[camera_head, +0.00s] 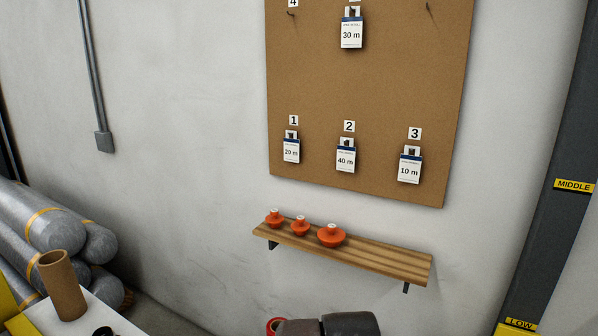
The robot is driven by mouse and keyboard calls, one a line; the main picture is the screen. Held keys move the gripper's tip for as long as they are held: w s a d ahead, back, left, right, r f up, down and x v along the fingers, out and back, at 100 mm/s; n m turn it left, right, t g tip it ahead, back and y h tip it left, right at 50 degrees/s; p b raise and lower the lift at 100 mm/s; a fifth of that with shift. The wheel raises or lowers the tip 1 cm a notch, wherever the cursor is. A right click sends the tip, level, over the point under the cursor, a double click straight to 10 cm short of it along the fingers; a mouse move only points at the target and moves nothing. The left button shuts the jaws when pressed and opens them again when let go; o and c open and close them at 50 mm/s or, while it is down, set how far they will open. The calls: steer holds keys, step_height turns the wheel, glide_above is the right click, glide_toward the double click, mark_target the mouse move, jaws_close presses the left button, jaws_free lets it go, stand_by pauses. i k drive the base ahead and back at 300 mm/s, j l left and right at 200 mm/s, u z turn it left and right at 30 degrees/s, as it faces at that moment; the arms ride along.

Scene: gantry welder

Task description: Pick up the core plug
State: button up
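Three orange-red plugs with pale tops stand in a row on the left half of a wooden wall shelf (385,260). The left plug (274,218) and the middle plug (300,227) look small, and the right plug (331,236) is the widest. All three are upright, with small gaps between them. I cannot tell from this view which of them the task means by the core plug. My gripper's fingers are not in view. Dark grey rounded parts at the bottom edge, below the shelf, may belong to my arm.
A brown pegboard (390,110) with numbered hooks and length tags hangs above the shelf. Grey wrapped rolls (50,228) lie at the left. A brown cardboard tube (62,285) stands on a white surface at lower left. A dark post (545,170) stands at right. The shelf's right half is bare.

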mark_target(331, 237)
steer(key=i+u, duration=0.1)
steer(key=u, duration=1.55)
steer(key=i+l+z, duration=0.25)
steer(key=l, duration=0.15)
steer(key=l+z, duration=0.25)
steer(key=i+l, duration=0.05)
steer(key=l, duration=0.05)
